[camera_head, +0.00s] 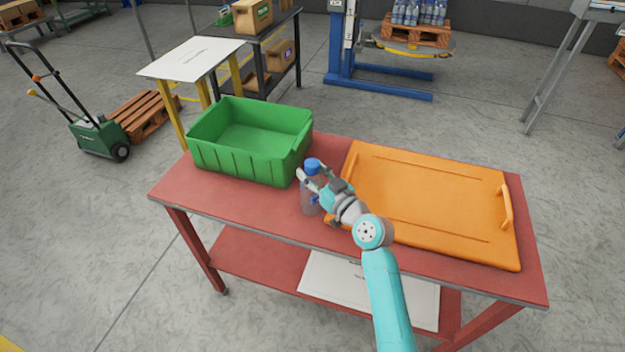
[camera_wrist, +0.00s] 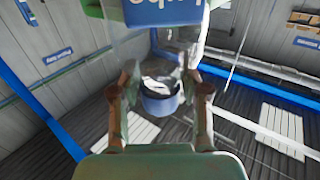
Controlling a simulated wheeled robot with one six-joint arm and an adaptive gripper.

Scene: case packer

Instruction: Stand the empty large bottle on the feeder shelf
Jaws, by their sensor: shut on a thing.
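A clear, empty-looking bottle with a blue cap (camera_head: 312,164) stands upright at the red table, between the green crate and the orange lid; its lower body (camera_head: 310,203) shows below my gripper. I cannot tell whether its base touches the tabletop. My gripper (camera_head: 318,181) is shut on the bottle's upper part. In the wrist view, the bottle's cap (camera_wrist: 160,101) lies between the two fingers of my gripper (camera_wrist: 160,92), and its blue label (camera_wrist: 163,13) shows at the top edge. No shelf in view is clearly marked as the feeder shelf.
The green crate (camera_head: 205,160) and orange lid (camera_head: 430,200) flank the bottle closely on the red table (camera_head: 240,204). A white-topped stand with yellow legs (camera_head: 190,58) and a dark rack with cartons (camera_head: 270,78) stand behind. Open floor lies behind the table.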

